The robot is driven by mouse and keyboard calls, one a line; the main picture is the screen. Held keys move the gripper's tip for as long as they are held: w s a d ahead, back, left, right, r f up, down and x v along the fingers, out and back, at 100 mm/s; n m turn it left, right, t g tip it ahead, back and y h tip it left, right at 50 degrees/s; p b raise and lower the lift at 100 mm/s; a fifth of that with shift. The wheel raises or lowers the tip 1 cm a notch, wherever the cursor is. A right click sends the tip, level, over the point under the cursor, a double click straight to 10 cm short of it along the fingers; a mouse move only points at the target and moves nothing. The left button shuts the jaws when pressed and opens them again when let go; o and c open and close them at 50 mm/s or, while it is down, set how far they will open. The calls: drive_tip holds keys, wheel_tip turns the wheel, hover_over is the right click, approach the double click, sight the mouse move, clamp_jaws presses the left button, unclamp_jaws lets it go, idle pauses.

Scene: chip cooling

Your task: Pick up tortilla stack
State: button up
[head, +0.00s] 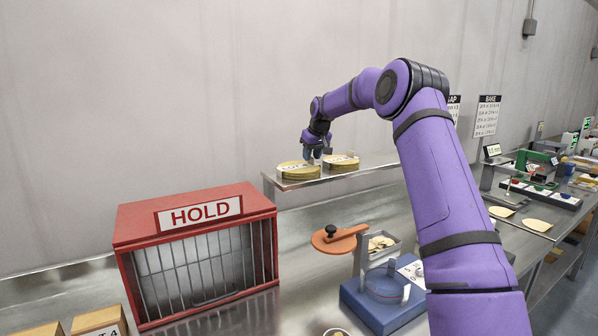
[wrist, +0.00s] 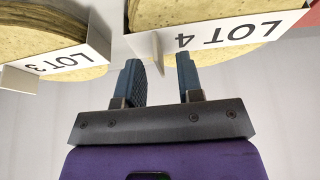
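Two tortilla stacks sit side by side on the raised metal shelf: a left stack (head: 298,174) and a right stack (head: 341,167), each with a white card. In the wrist view the stacks carry the upside-down labels LOT 3 (wrist: 60,64) and LOT 4 (wrist: 218,34). The LOT 4 tortillas (wrist: 195,10) lie beyond the fingertips, and the LOT 3 tortillas (wrist: 50,10) are to the left. My gripper (head: 318,155) is at the stacks; in the wrist view my gripper (wrist: 157,62) is open, with no tortillas between its fingers. Contact with the card cannot be told.
A red HOLD cabinet (head: 197,250) with bars stands at front left. Flat tortillas (head: 537,225) lie on the right counter. A grey wall rises behind the shelf.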

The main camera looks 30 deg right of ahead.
drive_tip(key=shift+w+f, duration=0.1)
drive_tip(key=shift+f, duration=0.2)
clamp_jaws()
drive_tip(key=shift+r, duration=0.1)
